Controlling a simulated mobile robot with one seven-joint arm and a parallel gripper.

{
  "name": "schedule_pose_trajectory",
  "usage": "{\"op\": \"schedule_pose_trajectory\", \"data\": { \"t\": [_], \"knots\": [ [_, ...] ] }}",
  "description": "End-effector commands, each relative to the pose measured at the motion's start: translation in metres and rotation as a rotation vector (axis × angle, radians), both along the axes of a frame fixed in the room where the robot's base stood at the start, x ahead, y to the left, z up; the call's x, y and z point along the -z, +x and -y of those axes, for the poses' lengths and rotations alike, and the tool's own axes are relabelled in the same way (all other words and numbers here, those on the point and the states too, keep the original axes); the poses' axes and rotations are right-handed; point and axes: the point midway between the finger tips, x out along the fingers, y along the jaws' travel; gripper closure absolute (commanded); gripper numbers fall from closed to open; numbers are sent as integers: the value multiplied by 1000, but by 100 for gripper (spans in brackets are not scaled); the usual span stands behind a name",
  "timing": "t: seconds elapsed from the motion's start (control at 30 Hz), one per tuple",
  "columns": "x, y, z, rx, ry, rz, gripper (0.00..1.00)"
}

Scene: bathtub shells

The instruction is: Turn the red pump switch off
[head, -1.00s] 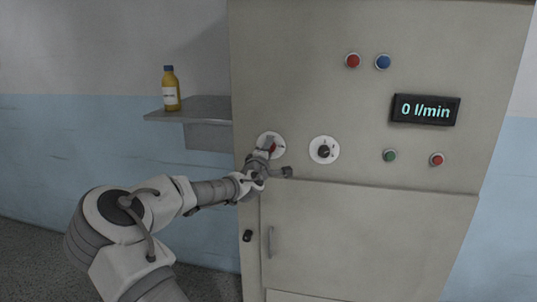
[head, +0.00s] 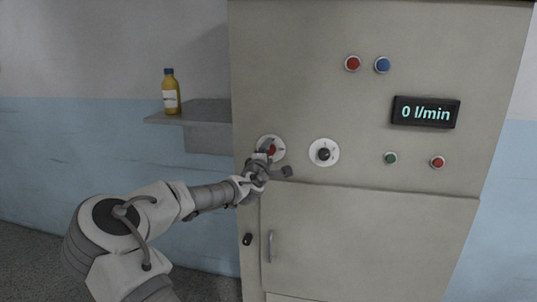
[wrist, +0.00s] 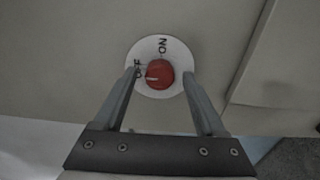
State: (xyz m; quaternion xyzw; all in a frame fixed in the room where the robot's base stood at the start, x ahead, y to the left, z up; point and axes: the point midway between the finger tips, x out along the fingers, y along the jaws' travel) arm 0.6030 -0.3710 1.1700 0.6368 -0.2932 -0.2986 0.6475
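The red pump switch (wrist: 159,74) is a round knob on a white dial plate (wrist: 163,46) marked ON and OFF. In the wrist view a pale mark on the knob points left, close to the OFF lettering. In the head view the red switch (head: 271,150) is partly covered by my gripper. My gripper (wrist: 159,76) is open, with one finger on each side of the knob and visible gaps between. How deep the fingertips reach along the knob I cannot tell. The display (head: 426,111) reads 0 l/min.
A second dial with a dark knob (head: 324,154) is just right of the red switch. Push buttons, including a red one (head: 353,63) and a blue one (head: 383,65), sit farther right. A shelf (head: 205,112) with a yellow bottle (head: 171,95) stands out at left.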

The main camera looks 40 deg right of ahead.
Motion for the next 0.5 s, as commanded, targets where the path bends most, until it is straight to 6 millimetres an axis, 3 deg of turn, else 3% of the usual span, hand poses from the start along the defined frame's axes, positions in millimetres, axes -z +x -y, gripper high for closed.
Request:
{"op": "schedule_pose_trajectory", "data": {
  "t": [0.33,0.5],
  "knots": [
    [0,-2,-2,1,1,2,26],
    [0,-13,-17,0,1,2,26]
  ]
}}
